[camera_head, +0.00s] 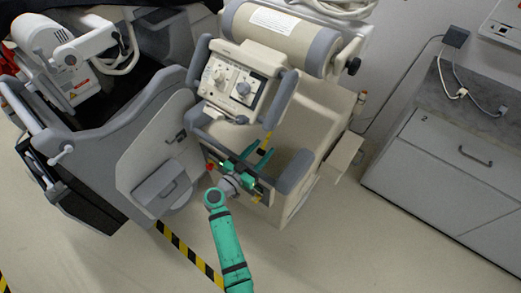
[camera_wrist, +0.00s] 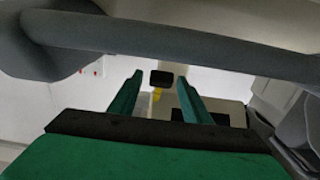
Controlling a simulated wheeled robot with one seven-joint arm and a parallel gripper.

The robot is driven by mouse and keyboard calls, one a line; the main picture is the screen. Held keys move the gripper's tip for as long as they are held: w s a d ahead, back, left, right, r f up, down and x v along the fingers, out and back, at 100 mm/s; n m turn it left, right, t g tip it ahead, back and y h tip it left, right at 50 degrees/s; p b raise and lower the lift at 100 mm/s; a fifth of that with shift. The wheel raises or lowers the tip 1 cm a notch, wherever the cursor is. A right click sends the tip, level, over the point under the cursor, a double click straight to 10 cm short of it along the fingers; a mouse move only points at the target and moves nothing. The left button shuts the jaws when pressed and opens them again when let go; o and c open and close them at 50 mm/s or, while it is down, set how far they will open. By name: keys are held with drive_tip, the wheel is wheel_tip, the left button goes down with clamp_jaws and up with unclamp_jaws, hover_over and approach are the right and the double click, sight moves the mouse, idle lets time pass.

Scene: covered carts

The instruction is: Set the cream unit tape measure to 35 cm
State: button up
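The cream unit (camera_head: 318,110) stands in the middle of the head view, with a knob panel (camera_head: 238,84) on its top. A narrow yellow strip (camera_head: 267,137) with a dark part shows at its front, just beyond my gripper (camera_head: 259,154). In the wrist view a small black block (camera_wrist: 161,78) with a yellow piece (camera_wrist: 157,95) under it appears between my two green fingers. This looks like the tape measure; no scale or reading is legible. My gripper is open, its fingers apart with visible gaps beside the block. I cannot tell whether the block lies at fingertip depth.
A grey padded rail (camera_wrist: 190,48) crosses the wrist view above the fingers. A grey cart with a white device (camera_head: 62,60) stands to the left in the head view. A drawer cabinet (camera_head: 455,165) is at the right. Floor is clear at the lower right.

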drive_tip(key=v, duration=1.1)
drive_tip(key=shift+d, duration=0.1)
idle(0.4)
drive_tip(key=s+d+r+n+t+y, duration=0.2)
drive_tip(key=s+d+r+t, duration=0.1)
drive_tip(key=s, duration=0.6)
drive_tip(key=s+d+r+n+t+y, duration=0.15)
drive_tip(key=s+t, duration=0.25)
drive_tip(key=s, duration=0.5)
drive_tip(key=s+a+r+n+g+y, duration=0.1)
drive_tip(key=s+n+g+y, duration=0.3)
drive_tip(key=s, duration=1.5)
drive_tip(key=g+y, duration=0.1)
drive_tip(key=y, duration=0.3)
drive_tip(key=shift+r+n, duration=0.2)
drive_tip(key=shift+n, duration=0.15)
